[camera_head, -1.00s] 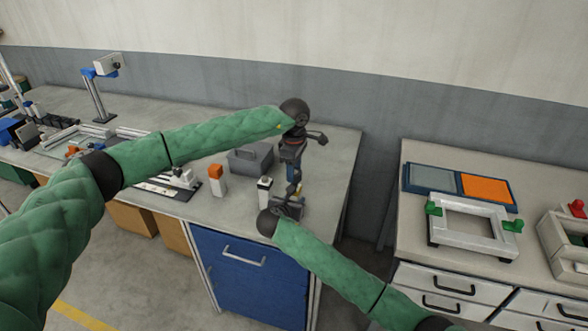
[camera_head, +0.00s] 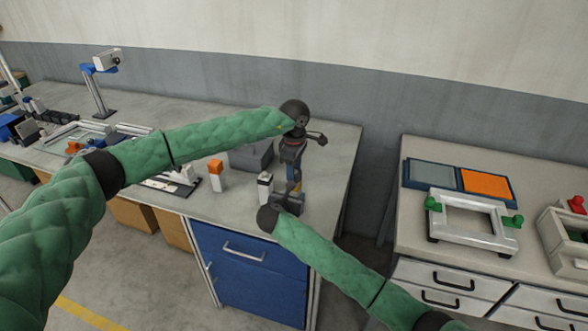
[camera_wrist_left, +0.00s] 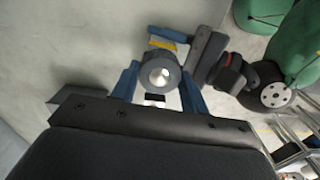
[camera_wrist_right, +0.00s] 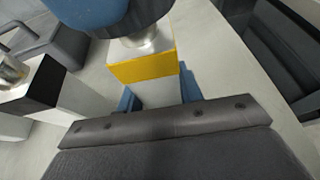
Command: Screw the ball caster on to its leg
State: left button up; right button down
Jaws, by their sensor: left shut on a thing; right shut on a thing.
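The ball caster (camera_wrist_left: 160,78), a dark round housing with a silver ball, is held between the blue fingers of my left gripper (camera_wrist_left: 158,92). In the head view that gripper (camera_head: 293,168) points down from above. The leg (camera_wrist_right: 145,68), white with a yellow band, stands upright, and my right gripper (camera_wrist_right: 155,95) is shut on it from the side. In the right wrist view the caster's dark underside (camera_wrist_right: 130,20) sits over the leg's silver top (camera_wrist_right: 147,42), lined up; part of that metal shows between them. How far the threads engage cannot be told.
A white leg with a black band (camera_head: 265,184) stands close left of my grippers. An orange-topped white block (camera_head: 217,178) and a grey box (camera_head: 250,158) are near it on the bench. The bench's right edge is close by. Other fixtures stand farther left.

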pick_arm(q)
jog(key=shift+f, duration=0.55)
jog(key=m, duration=1)
jog(key=shift+m, duration=0.4)
jog(key=m, duration=0.5)
jog(key=shift+m, duration=0.3)
jog(key=m, duration=0.6)
jog(key=shift+w+a+f, duration=0.1)
jog(key=o, duration=1)
